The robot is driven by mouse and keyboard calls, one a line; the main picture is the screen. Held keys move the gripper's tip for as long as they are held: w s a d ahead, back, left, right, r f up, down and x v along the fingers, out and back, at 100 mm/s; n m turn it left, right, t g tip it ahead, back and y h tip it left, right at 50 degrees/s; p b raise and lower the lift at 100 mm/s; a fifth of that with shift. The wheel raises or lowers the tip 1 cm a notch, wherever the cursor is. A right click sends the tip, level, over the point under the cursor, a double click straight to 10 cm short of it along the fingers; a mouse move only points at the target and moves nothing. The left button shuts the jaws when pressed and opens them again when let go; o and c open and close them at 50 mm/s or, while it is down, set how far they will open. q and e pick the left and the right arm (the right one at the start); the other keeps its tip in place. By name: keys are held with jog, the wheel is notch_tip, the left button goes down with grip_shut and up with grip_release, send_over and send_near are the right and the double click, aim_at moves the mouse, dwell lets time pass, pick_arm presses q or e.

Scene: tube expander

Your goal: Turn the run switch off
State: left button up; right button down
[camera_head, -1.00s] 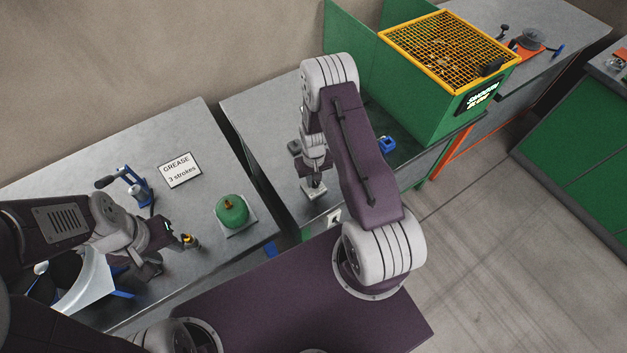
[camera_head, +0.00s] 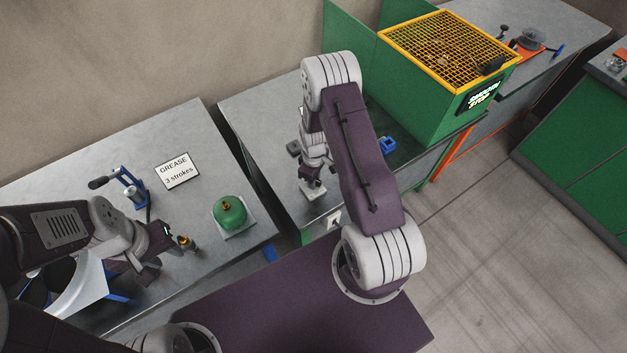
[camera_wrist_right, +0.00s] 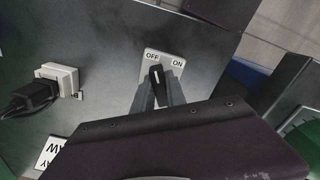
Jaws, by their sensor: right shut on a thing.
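The run switch is a pale plate (camera_wrist_right: 151,61) marked OFF and ON, with a black lever (camera_wrist_right: 156,82) on it, in the right wrist view. My right gripper (camera_wrist_right: 158,92) is shut on this lever, one finger on each side. The lever's top end lies below the OFF word, left of the ON word. In the head view the plate (camera_head: 313,192) lies on the middle bench under my right gripper (camera_head: 313,183). My left gripper (camera_head: 178,240) is over the left bench beside a small brass-coloured part (camera_head: 188,244). Its fingers are too small to read.
A socket (camera_wrist_right: 62,78) with a black plug sits left of the switch. A green caged machine (camera_head: 425,110) and a small blue item (camera_head: 387,145) are on the middle bench. The left bench holds a green rounded part (camera_head: 229,211), a GREASE sign (camera_head: 176,170) and a blue tool (camera_head: 137,192).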

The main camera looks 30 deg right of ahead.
jog(key=shift+w, duration=0.1)
dwell(0.5)
jog(key=c, duration=1.4)
grip_release()
jog(key=shift+o, duration=0.2)
jog(key=shift+r, duration=0.1)
notch_tip(320, 180, up, 9)
jog(key=shift+b, duration=0.65)
